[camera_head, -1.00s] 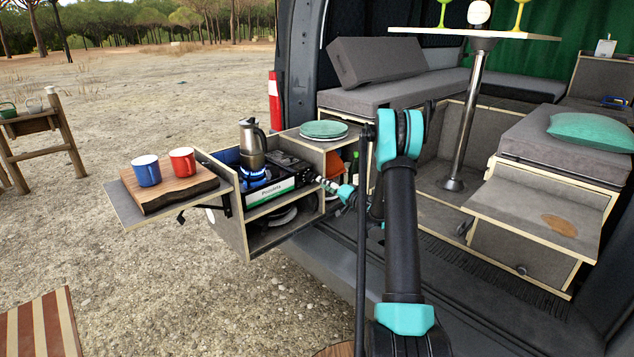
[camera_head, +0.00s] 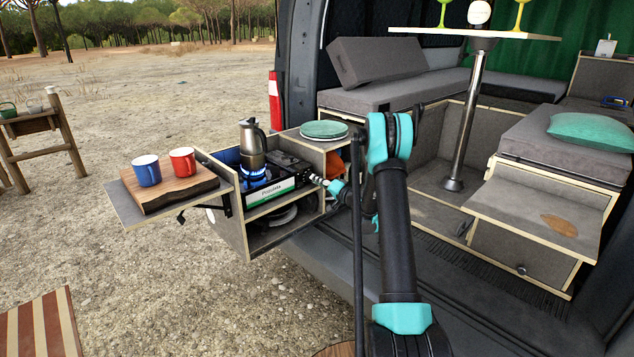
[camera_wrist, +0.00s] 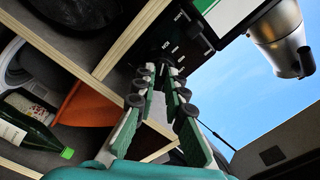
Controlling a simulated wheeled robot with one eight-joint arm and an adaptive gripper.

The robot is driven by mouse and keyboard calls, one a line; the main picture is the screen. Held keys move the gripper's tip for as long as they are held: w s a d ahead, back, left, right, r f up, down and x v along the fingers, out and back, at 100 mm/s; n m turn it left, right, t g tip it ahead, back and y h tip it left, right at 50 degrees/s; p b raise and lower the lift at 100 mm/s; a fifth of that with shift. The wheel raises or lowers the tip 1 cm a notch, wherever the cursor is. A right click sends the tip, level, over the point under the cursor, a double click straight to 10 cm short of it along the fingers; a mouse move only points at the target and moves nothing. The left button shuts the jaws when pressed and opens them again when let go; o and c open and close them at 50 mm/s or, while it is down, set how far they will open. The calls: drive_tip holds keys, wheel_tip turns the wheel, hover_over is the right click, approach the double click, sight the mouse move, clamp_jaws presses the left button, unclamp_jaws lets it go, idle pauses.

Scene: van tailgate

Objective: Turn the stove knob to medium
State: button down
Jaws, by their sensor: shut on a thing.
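The camping stove (camera_head: 270,191) sits in the pull-out kitchen box, its front facing outward. A blue flame (camera_head: 257,173) burns under the metal moka pot (camera_head: 252,145). My gripper (camera_head: 314,179) is at the right end of the stove front. In the wrist view my gripper's fingertips (camera_wrist: 167,70) close together at the dark, labelled control panel (camera_wrist: 184,36). They are shut on the stove knob, which is mostly hidden between them, so its pointer setting cannot be read. The moka pot also shows in the wrist view (camera_wrist: 281,38).
A blue mug (camera_head: 146,171) and a red mug (camera_head: 182,161) stand on a wooden board at the left. Green plates (camera_head: 324,129) lie on the box top behind my gripper. A green bottle (camera_wrist: 28,122) and an orange item (camera_wrist: 85,105) sit in the shelves beside it.

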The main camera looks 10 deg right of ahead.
idle(0.4)
drive_tip(key=m, duration=1)
drive_tip(key=shift+m, duration=0.4)
idle(0.5)
drive_tip(key=c, duration=1.6)
unclamp_jaws()
drive_tip(key=shift+d, duration=0.1)
drive_tip(key=v, duration=1.2)
